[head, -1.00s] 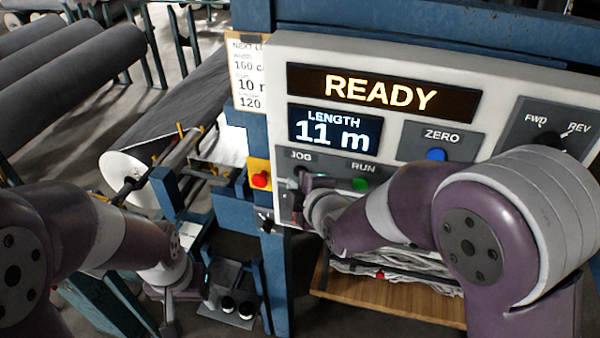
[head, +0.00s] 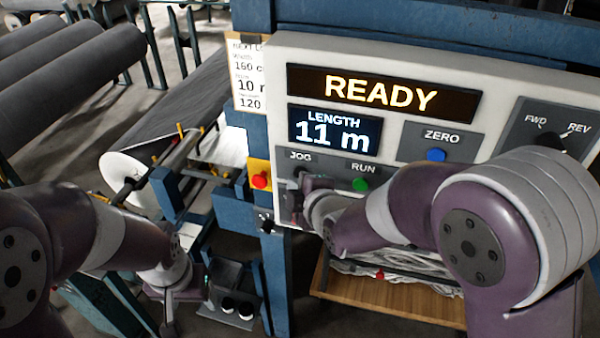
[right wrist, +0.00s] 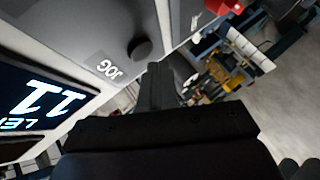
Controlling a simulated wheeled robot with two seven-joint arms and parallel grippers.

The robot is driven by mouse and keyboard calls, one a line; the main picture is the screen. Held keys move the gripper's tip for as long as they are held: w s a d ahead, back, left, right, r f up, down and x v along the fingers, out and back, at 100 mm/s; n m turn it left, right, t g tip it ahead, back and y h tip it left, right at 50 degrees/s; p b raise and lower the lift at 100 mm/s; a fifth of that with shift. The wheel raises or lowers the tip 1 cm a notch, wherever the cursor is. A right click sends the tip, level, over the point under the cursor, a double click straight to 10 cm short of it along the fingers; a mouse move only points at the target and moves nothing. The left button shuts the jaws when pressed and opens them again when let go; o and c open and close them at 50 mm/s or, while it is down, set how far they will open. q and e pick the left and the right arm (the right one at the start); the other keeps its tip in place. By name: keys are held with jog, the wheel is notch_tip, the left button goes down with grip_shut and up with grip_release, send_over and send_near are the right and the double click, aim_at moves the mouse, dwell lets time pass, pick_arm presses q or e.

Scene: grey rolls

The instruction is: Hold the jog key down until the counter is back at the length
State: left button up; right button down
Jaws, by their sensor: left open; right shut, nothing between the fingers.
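The jog key (right wrist: 141,48) is a dark round button under the JOG label in the right wrist view; in the head view my right gripper partly covers it. My right gripper (right wrist: 153,72) is shut and empty, its fingertips close beside the key. A small gap seems to show between them, but contact is hard to tell. In the head view my right gripper (head: 300,186) is at the panel's lower left corner. The counter (head: 334,132) reads LENGTH 11 m. My left gripper (head: 170,318) is low at the left, open, away from the panel.
The display (head: 381,93) reads READY. The panel also bears a green RUN key (head: 360,184), a blue ZERO key (head: 436,155) and a FWD/REV selector (head: 552,141), its pointer toward REV. A red button (head: 261,180) sits left of JOG. A paper card (head: 247,75) shows 10.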

jog(key=shift+w, duration=0.15)
dwell(0.7)
jog(key=shift+w+d, duration=0.1)
jog(key=shift+w, duration=0.2)
jog(key=shift+w+d+b, duration=0.15)
jog(key=shift+w+b, duration=0.2)
dwell(0.7)
dwell(1.7)
jog(key=shift+s+a, duration=0.25)
jog(key=shift+s, duration=0.55)
